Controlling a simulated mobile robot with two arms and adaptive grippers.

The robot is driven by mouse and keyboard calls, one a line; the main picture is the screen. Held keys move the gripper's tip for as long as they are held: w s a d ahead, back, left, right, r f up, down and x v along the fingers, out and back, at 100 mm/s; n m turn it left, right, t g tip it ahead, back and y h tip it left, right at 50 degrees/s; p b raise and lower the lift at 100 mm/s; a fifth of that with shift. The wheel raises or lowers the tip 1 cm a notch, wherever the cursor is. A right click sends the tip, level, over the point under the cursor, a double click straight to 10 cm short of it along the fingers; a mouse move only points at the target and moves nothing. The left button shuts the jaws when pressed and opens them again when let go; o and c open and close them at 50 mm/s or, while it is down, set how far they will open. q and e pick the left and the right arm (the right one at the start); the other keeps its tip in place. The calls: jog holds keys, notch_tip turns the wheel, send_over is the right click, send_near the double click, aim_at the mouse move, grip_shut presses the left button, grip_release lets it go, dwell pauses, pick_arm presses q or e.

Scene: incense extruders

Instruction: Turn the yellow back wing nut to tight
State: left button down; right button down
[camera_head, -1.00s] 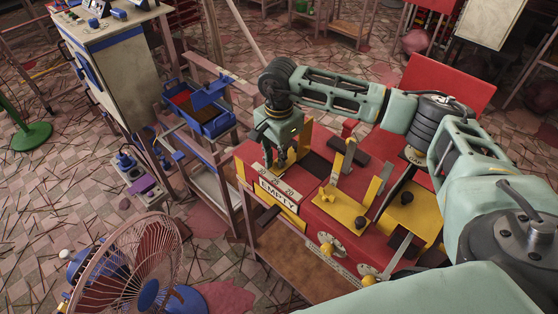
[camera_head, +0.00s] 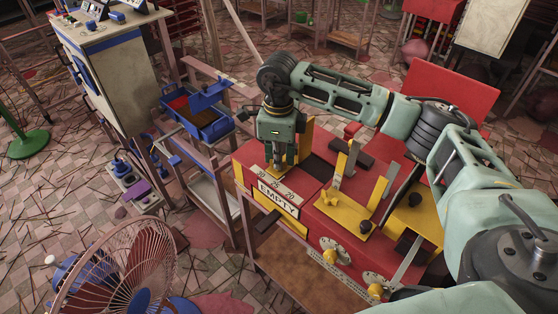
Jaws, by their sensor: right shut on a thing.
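The red and yellow extruder machine (camera_head: 322,207) stands on a wooden bench at the centre right. My right gripper (camera_head: 281,172) points straight down at its back left end, just behind the white scale plate marked EMPTY (camera_head: 277,197). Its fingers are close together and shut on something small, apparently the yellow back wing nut. The nut is hidden by the fingers, so its angle cannot be read. My left gripper is not in view.
Upright metal and yellow levers (camera_head: 347,165) rise right of the gripper. A blue tray (camera_head: 207,122) sits on a stand to the left. A pink fan (camera_head: 130,268) stands at the front left, and a control cabinet (camera_head: 128,75) at the back left.

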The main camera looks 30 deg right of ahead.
jog(key=m, duration=0.3)
jog(key=shift+w+r+m+b, duration=0.15)
jog(key=shift+m+b, duration=0.15)
jog(key=shift+b, duration=0.05)
jog(key=shift+r+m, duration=0.1)
jog(key=shift+m, duration=1.3)
jog(key=c, duration=2)
grip_release()
jog(key=shift+o, duration=0.3)
notch_tip(320, 180, up, 12)
